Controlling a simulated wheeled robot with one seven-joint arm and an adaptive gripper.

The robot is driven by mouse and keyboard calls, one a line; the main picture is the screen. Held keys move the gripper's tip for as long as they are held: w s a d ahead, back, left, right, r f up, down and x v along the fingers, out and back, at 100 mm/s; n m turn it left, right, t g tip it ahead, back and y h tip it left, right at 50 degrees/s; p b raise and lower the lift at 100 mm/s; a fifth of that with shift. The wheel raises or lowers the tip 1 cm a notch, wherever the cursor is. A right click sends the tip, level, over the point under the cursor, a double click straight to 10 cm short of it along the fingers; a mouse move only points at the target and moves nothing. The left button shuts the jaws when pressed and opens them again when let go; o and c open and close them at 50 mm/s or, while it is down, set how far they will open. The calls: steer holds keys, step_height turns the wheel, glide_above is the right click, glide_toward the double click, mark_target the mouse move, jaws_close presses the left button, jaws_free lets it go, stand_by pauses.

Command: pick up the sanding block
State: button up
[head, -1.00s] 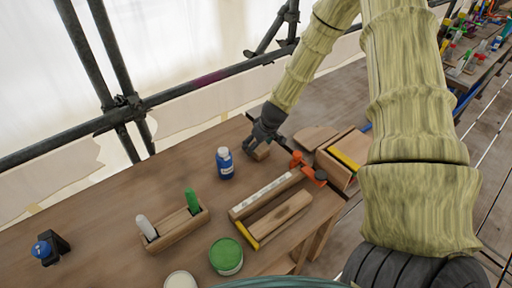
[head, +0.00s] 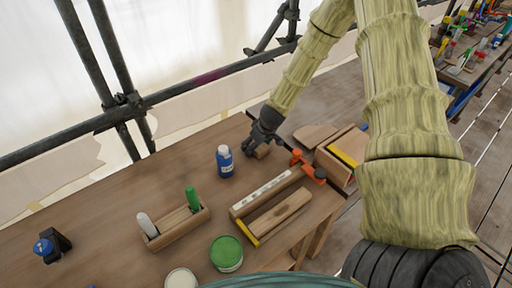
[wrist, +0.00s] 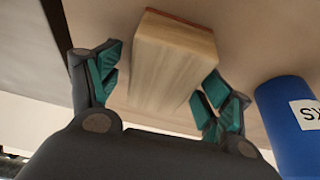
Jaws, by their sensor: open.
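The sanding block is a small pale wooden block (wrist: 172,62) with a thin reddish-brown layer along its far edge. In the wrist view it lies between the two teal-padded fingers of my gripper (wrist: 158,88), which are spread open. A small gap shows on the left side; on the right the fingertip is very near the block, and I cannot tell if it touches. In the head view the block (head: 262,151) shows only partly beside my dark gripper (head: 254,146), near the far edge of the workbench.
A blue bottle (head: 225,161) with a white label stands close to my gripper; it also shows in the wrist view (wrist: 292,128). An orange clamp (head: 308,166), wooden pieces (head: 280,215), a wooden caddy (head: 176,228) and a green tin (head: 226,253) share the workbench (head: 110,210).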

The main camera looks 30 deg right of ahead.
steer(key=shift+f, duration=0.15)
steer(key=shift+c, duration=0.2)
steer(key=c, duration=1.1)
steer(key=shift+r, duration=0.2)
steer(key=shift+w+r, duration=0.15)
steer(key=shift+r, duration=0.3)
steer(key=shift+r+b, duration=1.1)
steer(key=shift+r, duration=3.55)
